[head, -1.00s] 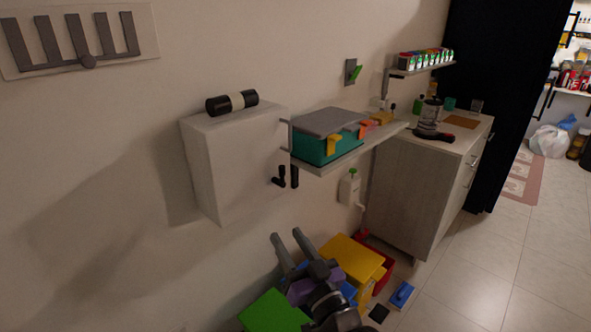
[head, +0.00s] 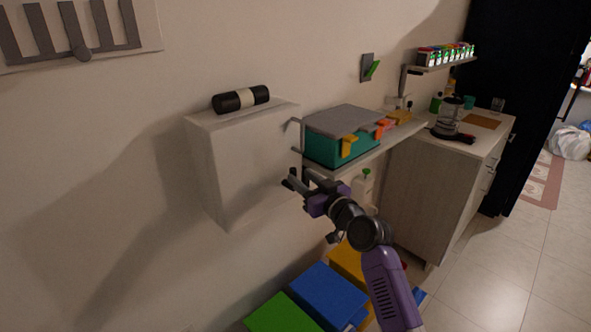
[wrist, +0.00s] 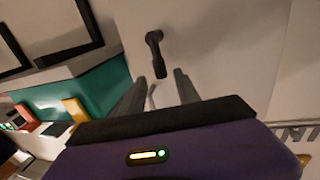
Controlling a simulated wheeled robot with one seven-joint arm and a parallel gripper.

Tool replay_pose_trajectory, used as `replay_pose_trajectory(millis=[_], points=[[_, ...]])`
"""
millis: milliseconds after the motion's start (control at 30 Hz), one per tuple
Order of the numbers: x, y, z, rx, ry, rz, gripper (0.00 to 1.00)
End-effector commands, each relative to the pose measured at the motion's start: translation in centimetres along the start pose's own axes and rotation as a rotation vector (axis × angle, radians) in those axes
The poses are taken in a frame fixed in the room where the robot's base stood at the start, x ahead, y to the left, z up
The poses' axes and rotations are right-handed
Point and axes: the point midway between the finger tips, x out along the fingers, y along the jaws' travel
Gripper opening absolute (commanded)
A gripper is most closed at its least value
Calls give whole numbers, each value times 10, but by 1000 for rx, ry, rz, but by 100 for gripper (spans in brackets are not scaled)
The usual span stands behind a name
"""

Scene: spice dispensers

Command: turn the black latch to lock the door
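The black latch (wrist: 155,50) sits on the pale door face of the white wall box. In the wrist view it runs from a round pivot down to a lower end close to the gap between my fingertips. My gripper (wrist: 163,78) is open, its two dark fingers apart, with no clear contact on the latch. In the head view my gripper (head: 298,180) is in front of the right side of the white box (head: 255,165) and largely hides the latch there. A thin curved grey piece (wrist: 151,96) shows between the fingers.
A shelf with a teal bin (head: 335,147) under a grey lid is close to the right of my gripper. A black and white roller (head: 240,98) lies on top of the box. Blue (head: 328,296) and green (head: 280,314) boxes are on the floor below. A counter (head: 430,185) stands at right.

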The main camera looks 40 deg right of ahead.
Motion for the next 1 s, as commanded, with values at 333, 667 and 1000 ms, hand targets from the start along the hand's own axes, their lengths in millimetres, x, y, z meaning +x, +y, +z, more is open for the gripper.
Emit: replay_pose_trajectory(millis=[333, 667, 1000], points=[[44, 0, -1, 1, 1, 0, 39], [50, 0, 0, 1, 1, 1, 39], [50, 0, 0, 1, 1, 1, 0]])
